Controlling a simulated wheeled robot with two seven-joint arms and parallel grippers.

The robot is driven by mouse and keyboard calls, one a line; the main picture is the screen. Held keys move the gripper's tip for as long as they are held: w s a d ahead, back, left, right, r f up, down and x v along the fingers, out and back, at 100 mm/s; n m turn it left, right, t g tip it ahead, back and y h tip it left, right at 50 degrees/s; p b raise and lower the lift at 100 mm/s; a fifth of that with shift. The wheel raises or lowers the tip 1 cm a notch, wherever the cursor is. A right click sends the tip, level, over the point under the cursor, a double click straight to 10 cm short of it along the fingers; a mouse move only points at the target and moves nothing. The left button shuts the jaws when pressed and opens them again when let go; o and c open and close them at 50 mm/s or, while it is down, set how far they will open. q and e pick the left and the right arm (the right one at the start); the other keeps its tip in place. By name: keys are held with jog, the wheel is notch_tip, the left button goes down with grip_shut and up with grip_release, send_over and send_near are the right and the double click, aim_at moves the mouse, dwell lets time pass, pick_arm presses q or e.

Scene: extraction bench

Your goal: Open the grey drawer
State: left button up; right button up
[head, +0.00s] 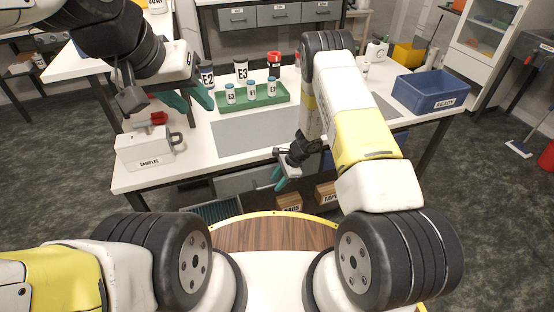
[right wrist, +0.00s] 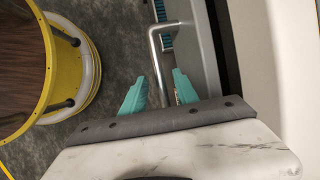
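The grey drawer (head: 240,182) is under the front of the white bench in the head view, partly hidden by my right gripper and arm. Its grey front (right wrist: 203,45) runs along the right of the wrist view, with a bent metal bar handle (right wrist: 154,55) standing out from it. My right gripper (right wrist: 160,92) is open, with its teal fingers on either side of the handle bar. Gaps show between bar and fingers. In the head view, the right gripper (head: 279,178) is low at the bench's front edge. My left gripper (head: 190,101) is open and empty above the bench's left part.
On the bench (head: 190,165) are a samples box (head: 142,150), a green tray (head: 262,100) with several small bottles, and a blue bin (head: 430,90). Cardboard boxes (head: 289,202) sit below. A round wooden top with a yellow rim (right wrist: 68,60) is left of the handle.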

grip_shut()
jog(key=shift+r, duration=0.1)
dwell(1.2)
